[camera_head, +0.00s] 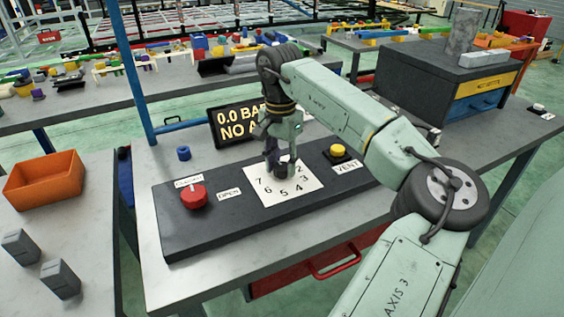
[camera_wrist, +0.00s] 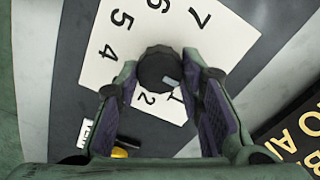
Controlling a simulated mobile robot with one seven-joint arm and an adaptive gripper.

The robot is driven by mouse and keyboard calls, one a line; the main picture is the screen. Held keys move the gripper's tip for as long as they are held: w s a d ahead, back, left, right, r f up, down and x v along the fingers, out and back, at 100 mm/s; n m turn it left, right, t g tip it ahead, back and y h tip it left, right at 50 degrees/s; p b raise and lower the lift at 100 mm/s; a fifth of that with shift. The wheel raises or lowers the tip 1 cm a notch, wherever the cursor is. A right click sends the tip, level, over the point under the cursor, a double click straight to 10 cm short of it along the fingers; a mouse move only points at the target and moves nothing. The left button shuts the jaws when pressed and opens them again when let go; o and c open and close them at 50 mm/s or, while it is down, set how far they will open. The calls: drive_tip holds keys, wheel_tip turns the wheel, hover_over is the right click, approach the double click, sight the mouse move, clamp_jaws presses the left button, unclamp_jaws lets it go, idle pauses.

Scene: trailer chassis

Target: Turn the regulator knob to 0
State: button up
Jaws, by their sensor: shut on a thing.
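The regulator knob (camera_wrist: 157,64) is black and round, with a pale pointer mark on its face. It stands on a white dial card (camera_head: 262,196) with printed numbers on a dark panel. In the wrist view the mark points to the lower right, toward the 1. My gripper (camera_wrist: 161,68) reaches down from above, with one finger on each side of the knob, shut on it. In the head view my gripper (camera_head: 280,162) hides most of the knob. The 0 is not visible; the fingers cover part of the card.
A red knob (camera_head: 194,195) with an OPEN label stands left on the panel (camera_head: 225,229). A yellow button (camera_head: 338,151) with a VENT label is to the right. A display (camera_head: 238,117) behind reads "0.0 BA" and "NO A", partly hidden by my arm.

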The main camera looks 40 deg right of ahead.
sight(281, 165)
drive_tip(key=o, duration=1.2)
drive_tip(key=shift+c, duration=0.2)
drive_tip(key=shift+r, duration=0.15)
wheel_tip(281, 165, up, 12)
drive_tip(key=shift+w, duration=0.15)
